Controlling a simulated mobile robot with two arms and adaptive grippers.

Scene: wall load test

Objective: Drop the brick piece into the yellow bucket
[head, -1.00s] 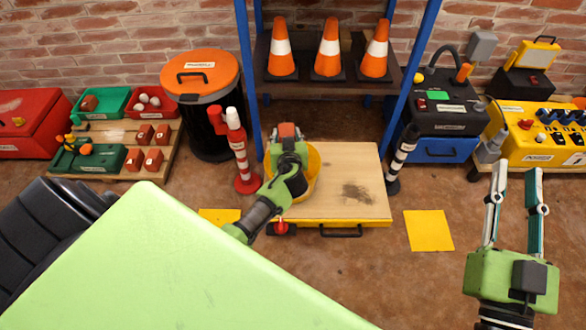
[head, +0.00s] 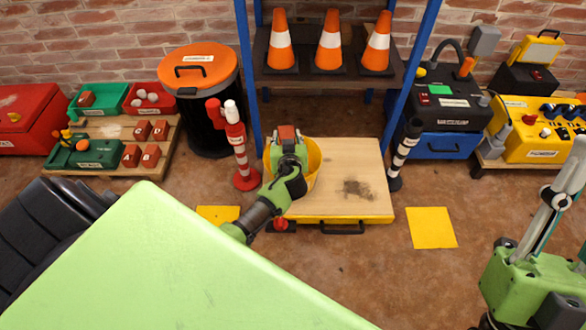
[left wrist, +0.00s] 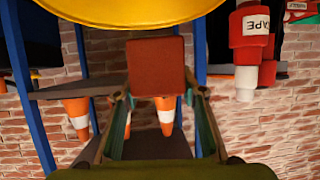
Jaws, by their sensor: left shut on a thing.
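The brick piece (head: 287,132) is reddish, with its top showing above my left gripper (head: 288,141). The left gripper is shut on it. In the left wrist view the brick piece (left wrist: 156,66) sits between the two fingers (left wrist: 157,98). The yellow bucket (head: 314,160) stands on the wooden platform, behind and partly hidden by my left gripper and forearm. Its yellow rim also shows along the top of the left wrist view (left wrist: 140,12). In the head view the brick overlaps the bucket's back rim; its height above the bucket is unclear. My right gripper (head: 568,178) is empty at the right edge, partly cut off.
The wooden platform (head: 345,170) has a dark stain and a handle. A red-and-white post (head: 238,150) stands left of the bucket and a black-and-white post (head: 402,153) at right. Blue shelf uprights (head: 248,80) and cones (head: 330,45) are behind.

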